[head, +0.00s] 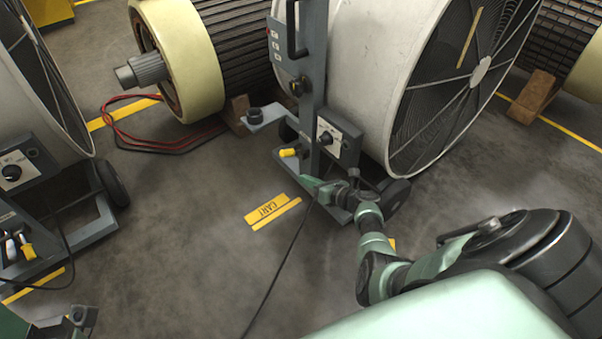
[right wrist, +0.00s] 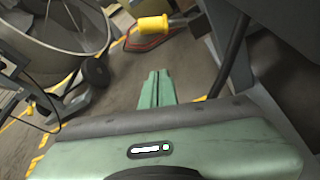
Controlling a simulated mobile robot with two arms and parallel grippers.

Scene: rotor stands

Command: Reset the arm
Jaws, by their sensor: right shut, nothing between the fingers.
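My right arm reaches in from the lower right of the head view. Its gripper (head: 312,184) is low in front of the grey fan cart, just below the control box (head: 338,138) with a dial. In the right wrist view the green fingers (right wrist: 156,88) lie together, shut and empty. A yellow-ended handle (head: 288,152) on the cart is left of and beyond the fingertips; it also shows in the right wrist view (right wrist: 153,26). I cannot tell whether the fingers touch the cart.
A large drum fan (head: 370,70) stands on the cart. A rotor (head: 185,60) rests on wooden blocks at the back left, near red and black cables (head: 140,125). Another fan cart (head: 50,170) is at the left. A black cable (head: 280,265) crosses the open floor beside the CART marking (head: 270,210).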

